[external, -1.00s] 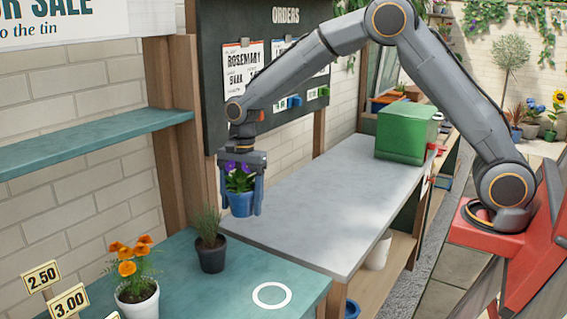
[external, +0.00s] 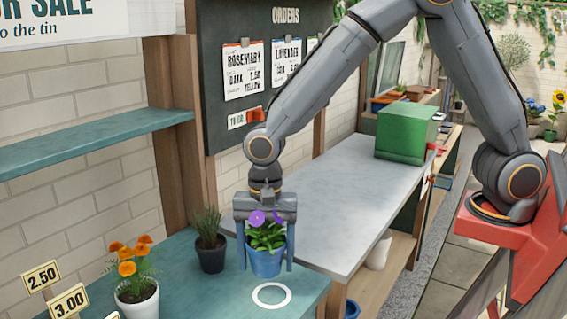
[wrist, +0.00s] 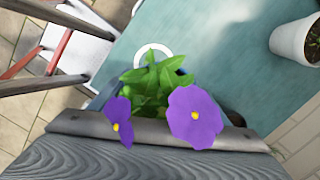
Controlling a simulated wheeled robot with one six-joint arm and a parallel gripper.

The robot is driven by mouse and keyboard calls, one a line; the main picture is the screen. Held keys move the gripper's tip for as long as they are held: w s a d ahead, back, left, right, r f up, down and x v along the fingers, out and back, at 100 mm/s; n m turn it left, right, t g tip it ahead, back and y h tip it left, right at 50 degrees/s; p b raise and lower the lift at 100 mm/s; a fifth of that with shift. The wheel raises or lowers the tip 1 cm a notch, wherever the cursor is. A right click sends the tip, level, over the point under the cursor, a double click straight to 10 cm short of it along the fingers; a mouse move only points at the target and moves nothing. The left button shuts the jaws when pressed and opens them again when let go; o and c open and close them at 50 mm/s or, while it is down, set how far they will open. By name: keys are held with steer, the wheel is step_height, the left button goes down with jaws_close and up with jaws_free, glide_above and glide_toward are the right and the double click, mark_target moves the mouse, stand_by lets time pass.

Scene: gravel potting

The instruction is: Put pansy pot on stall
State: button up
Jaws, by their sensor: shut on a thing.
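The pansy pot (external: 265,262) is blue, with green leaves and purple flowers. My gripper (external: 266,256) is shut on it, one finger on each side, and holds it upright just behind the white ring (external: 271,296) on the teal stall top (external: 205,297). I cannot tell whether the pot's base is clear of the surface. In the wrist view the pansy's purple flowers (wrist: 194,117) and leaves fill the middle and hide most of the pot. Part of the white ring (wrist: 153,52) shows beyond the leaves.
A dark pot with a grey-green herb (external: 210,250) stands left of my gripper. A white pot with orange flowers (external: 137,292) and price signs (external: 69,301) are farther left. A grey bench (external: 330,200) with a green box (external: 405,130) lies behind.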

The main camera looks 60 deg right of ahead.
mark_target(266, 229)
steer(key=shift+f+p, duration=0.5)
steer(key=shift+f, duration=2.4)
steer(key=shift+f, duration=0.1)
steer(key=o, duration=1.4)
steer(key=r+b, duration=0.1)
steer(key=r, duration=0.3)
steer(key=d+r, duration=0.1)
steer(key=r, duration=0.3)
steer(key=r+b, duration=0.1)
steer(key=r, duration=0.3)
steer(key=shift+w+d+r+b, duration=0.1)
steer(key=shift+w+d+b, duration=0.05)
steer(key=shift+w+b, duration=0.25)
steer(key=shift+s+d+f+n+t+h, duration=0.3)
steer(key=shift+s+d+f+n, duration=1.05)
steer(key=shift+d, duration=3.7)
steer(key=shift+s+d+f+n+t+h, duration=0.1)
steer(key=shift+s+d+f+n+t, duration=0.3)
steer(key=shift+s+d+n, duration=3.25)
steer(key=shift+w+d+f+n+t+h, duration=0.25)
steer(key=shift+d+f+n, duration=0.65)
steer(key=shift+d, duration=5.5)
